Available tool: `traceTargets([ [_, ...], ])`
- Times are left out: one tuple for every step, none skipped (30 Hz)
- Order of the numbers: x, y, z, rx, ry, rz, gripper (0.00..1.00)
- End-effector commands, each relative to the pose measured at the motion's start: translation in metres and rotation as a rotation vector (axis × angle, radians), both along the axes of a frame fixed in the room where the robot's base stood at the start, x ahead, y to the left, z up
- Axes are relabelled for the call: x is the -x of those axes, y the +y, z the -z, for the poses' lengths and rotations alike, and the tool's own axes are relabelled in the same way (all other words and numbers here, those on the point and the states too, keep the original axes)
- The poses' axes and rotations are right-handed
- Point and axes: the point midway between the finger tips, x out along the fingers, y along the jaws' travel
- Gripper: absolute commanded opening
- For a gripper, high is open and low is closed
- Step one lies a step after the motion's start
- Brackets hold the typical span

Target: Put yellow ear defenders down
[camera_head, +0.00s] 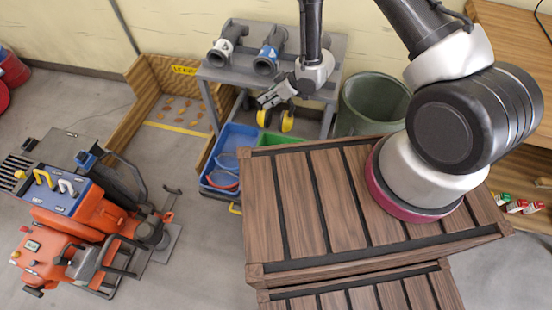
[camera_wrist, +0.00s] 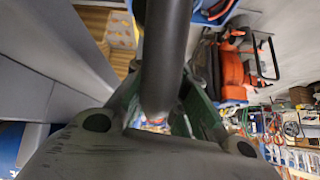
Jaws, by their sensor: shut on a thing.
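The yellow ear defenders (camera_head: 287,122) hang below my gripper (camera_head: 268,99) in the head view, with yellow and black cups. My gripper is shut on them. In the wrist view a thick dark bar (camera_wrist: 165,60), which looks like their headband, runs between the fingers. The ear defenders are in front of the grey bench. In the picture they appear just above a green bin (camera_head: 285,141) and to the right of a blue bin (camera_head: 222,163). I cannot tell their exact height, or whether they touch anything.
The grey bench (camera_head: 340,50) carries a grey-and-white tool (camera_head: 228,42) and a blue-and-grey tool (camera_head: 270,48). A dark green barrel (camera_head: 375,98) stands right of it. A wooden-walled bay (camera_head: 140,75) is at left. An orange machine (camera_head: 85,225) stands on the left floor.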

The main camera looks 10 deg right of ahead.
Motion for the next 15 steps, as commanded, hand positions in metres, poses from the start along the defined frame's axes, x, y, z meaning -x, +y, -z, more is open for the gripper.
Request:
traceTargets([
  [0.002,-0.001,0.013,0.002,0.005,0.001,0.00],
  [0.002,-0.001,0.021,0.003,0.006,0.000,0.00],
  [0.002,-0.001,0.032,0.003,0.006,0.000,0.00],
  [0.002,-0.001,0.042,0.002,0.005,0.001,0.00],
  [0.003,-0.001,0.051,0.002,0.005,-0.001,0.00],
  [0.002,-0.001,0.063,0.002,0.005,-0.001,0.00],
  [0.002,0.000,0.072,0.002,0.004,0.000,0.00],
  [0.002,-0.001,0.081,0.002,0.004,0.000,0.00],
  [0.002,-0.001,0.093,0.002,0.004,0.000,0.00],
  [0.002,-0.001,0.102,0.002,0.004,0.000,0.00],
  [0.002,-0.001,0.110,0.002,0.004,0.000,0.00],
  [0.002,-0.001,0.122,0.002,0.003,0.000,0.00],
  [0.002,-0.001,0.131,0.002,0.003,0.001,0.00],
  [0.002,-0.001,0.140,0.002,0.003,0.001,0.00],
  [0.002,-0.001,0.152,0.002,0.003,0.000,0.00],
])
